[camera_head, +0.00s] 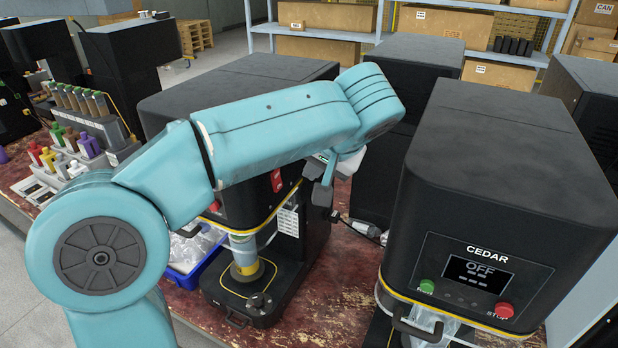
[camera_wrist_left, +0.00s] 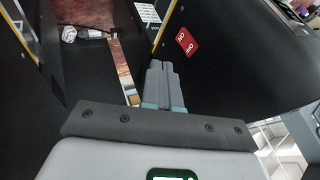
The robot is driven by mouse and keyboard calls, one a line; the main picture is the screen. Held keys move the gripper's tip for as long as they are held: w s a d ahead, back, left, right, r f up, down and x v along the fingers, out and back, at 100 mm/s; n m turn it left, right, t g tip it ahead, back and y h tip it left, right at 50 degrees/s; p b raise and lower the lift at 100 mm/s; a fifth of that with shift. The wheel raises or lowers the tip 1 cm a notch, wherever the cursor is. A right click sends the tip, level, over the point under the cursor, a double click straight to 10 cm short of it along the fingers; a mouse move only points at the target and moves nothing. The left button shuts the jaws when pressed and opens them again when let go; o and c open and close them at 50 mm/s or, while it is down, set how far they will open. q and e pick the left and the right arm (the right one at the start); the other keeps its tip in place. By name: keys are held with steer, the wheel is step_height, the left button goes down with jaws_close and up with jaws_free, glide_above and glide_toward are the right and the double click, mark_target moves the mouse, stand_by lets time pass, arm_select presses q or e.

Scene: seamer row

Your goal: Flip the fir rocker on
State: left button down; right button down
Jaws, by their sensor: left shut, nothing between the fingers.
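A red rocker switch (camera_head: 277,180) with white lettering is on the dark side of the middle seamer (camera_head: 237,95). My arm covers much of that seamer's front, so its name is not readable. In the left wrist view the red rocker (camera_wrist_left: 186,42) is a little beyond and to the right of my fingertips. My left gripper (camera_head: 325,165) hangs from the arm end to the right of the rocker. In the left wrist view its grey fingers (camera_wrist_left: 162,80) are together and empty, and appear apart from the rocker. My right gripper is not in view.
A seamer labelled CEDAR (camera_head: 510,150), its screen reading OFF, stands close on the right. A blue bin (camera_head: 195,270) and coloured bottles (camera_head: 65,150) are at left. Shelves with boxes (camera_head: 425,25) stand behind. Worn red bench surface (camera_head: 310,315) is clear between the seamers.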

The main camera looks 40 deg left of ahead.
arm_select(q)
steer(key=s+d+r+b, duration=0.1)
steer(key=d+r+b, duration=0.1)
steer(key=b, duration=0.1)
steer(key=shift+s+d+r, duration=0.1)
steer(key=shift+s, duration=0.05)
stand_by(0.8)
